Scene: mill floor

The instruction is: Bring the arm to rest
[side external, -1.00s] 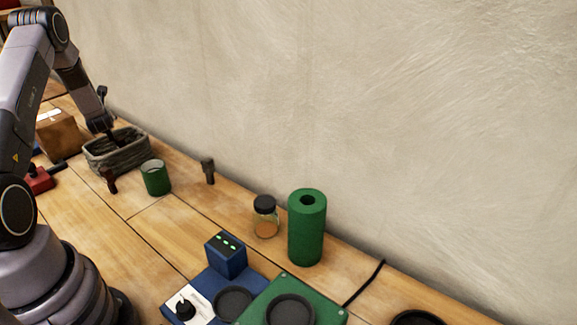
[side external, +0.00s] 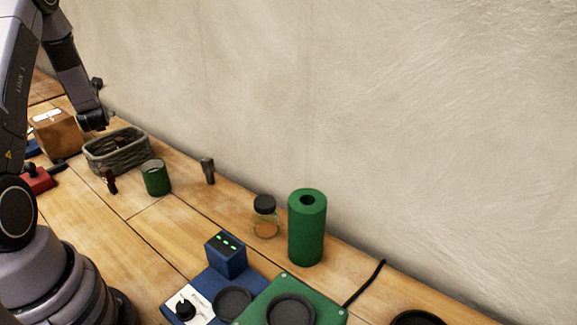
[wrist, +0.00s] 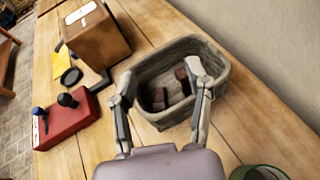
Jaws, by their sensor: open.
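Dark brown pieces (wrist: 180,90) lie inside the basket, partly hidden by the right finger.
A brown box (side external: 57,133) and red device (side external: 38,180) stand left of the basket. A green cup (side external: 155,178), dark upright pieces, a lidded jar (side external: 265,219), green cylinder (side external: 307,230) and blue-green machines stand rightward. A wall (side external: 350,90) runs behind.

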